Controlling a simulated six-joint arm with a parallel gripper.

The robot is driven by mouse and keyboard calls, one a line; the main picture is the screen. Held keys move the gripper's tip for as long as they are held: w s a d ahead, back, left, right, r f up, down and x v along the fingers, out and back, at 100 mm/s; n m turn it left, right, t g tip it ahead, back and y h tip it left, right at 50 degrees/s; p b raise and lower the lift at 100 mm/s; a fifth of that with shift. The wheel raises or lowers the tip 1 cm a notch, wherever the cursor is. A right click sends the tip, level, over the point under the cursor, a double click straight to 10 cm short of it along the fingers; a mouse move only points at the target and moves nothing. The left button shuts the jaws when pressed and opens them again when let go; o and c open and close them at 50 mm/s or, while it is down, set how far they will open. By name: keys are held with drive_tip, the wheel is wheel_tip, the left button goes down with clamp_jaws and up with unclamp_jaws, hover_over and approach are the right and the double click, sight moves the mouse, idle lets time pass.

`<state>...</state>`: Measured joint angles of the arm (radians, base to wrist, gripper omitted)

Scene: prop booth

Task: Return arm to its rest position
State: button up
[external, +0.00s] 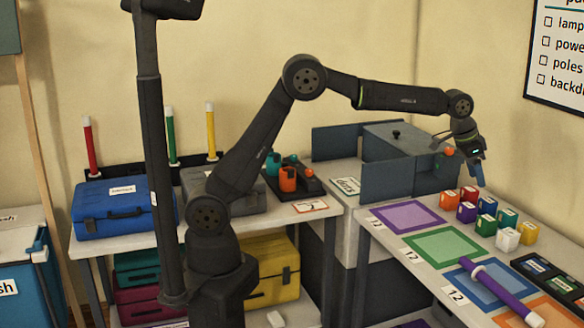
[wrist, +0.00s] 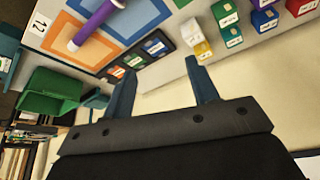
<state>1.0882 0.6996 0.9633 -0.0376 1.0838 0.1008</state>
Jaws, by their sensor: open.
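My gripper (external: 479,172) is at the end of my outstretched arm, on the right in the external view. It is above the far part of the right-hand table, over the coloured blocks, with its fingers pointing down. In the wrist view my gripper (wrist: 159,72) has its two blue fingers well apart, with nothing between them. My arm rises from its base, bends at a high elbow and reaches right.
Several small coloured blocks (external: 487,224) stand below my gripper. A purple rod (external: 498,288) lies across the blue-bordered mat (external: 467,292). Grey panels (external: 387,180) and a grey box stand behind the wrist. A blue case (external: 110,207) is on the left bench.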

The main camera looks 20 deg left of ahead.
drive_tip(key=shift+r, duration=0.5)
